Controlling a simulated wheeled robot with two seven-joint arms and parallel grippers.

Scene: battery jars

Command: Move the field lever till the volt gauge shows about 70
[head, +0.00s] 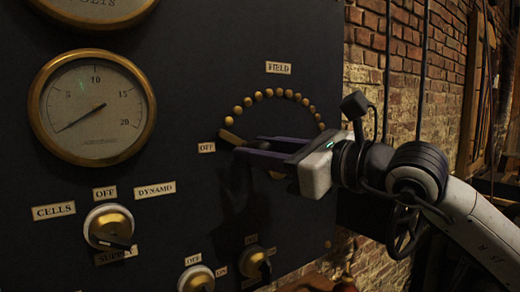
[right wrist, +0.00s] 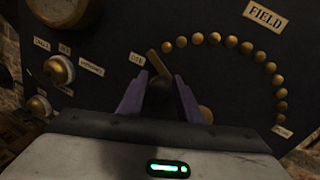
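The field lever's brass tip (head: 231,137) points at the OFF end of an arc of brass studs; in the right wrist view the tip (right wrist: 153,58) shows just beyond my fingers. My right gripper (head: 249,147) reaches in from the right at the lever. In the right wrist view its purple fingers (right wrist: 162,76) stand apart, on either side of a dark knob-like shape between them. Whether they touch it cannot be told. The volt gauge (head: 97,22) is cut off at the top left; its needle is out of view. My left gripper is not in view.
Below the volt gauge, a second brass-rimmed gauge (head: 92,108) has its needle near the low end. A supply switch (head: 109,226) and two smaller knobs (head: 196,279) (head: 254,262) sit lower on the dark panel. A brick wall (head: 405,60) lies to the right.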

